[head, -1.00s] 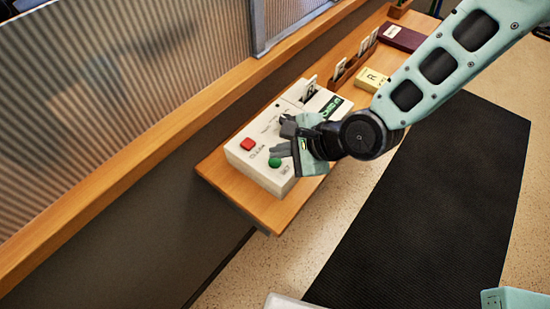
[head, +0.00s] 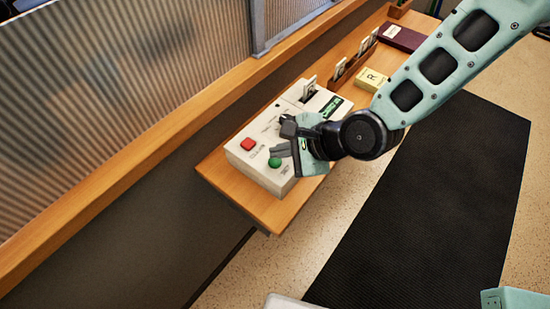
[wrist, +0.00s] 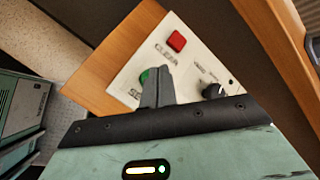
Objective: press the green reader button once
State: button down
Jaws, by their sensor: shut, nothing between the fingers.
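The green button (head: 274,162) sits near the front corner of the white reader box (head: 258,176), with a red button (head: 247,144) to its upper left. My gripper (head: 279,151) is shut and empty, pointing down over the box close to the green button. In the wrist view the shut fingertips (wrist: 157,75) partly cover the green button (wrist: 145,77), which shows at their left edge. The red button (wrist: 177,41) is fully visible there. I cannot tell whether the fingertips touch the green button.
A dark knob (wrist: 214,91) stands on the box beside the fingers. A card (head: 309,88) stands upright at the box's far end. A yellow block (head: 371,79), a card rack (head: 352,66) and a maroon book (head: 402,38) lie farther along the wooden shelf (head: 232,186).

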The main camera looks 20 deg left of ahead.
aim_at(280, 163)
jog(key=shift+f, duration=0.1)
jog(key=shift+f, duration=0.3)
jog(key=shift+f+b, duration=0.45)
jog(key=shift+b, duration=0.1)
dwell(0.5)
jog(key=shift+r+p, duration=0.75)
jog(key=shift+r, duration=0.15)
notch_tip(280, 163, up, 5)
jog(key=p, duration=0.4)
dwell(1.0)
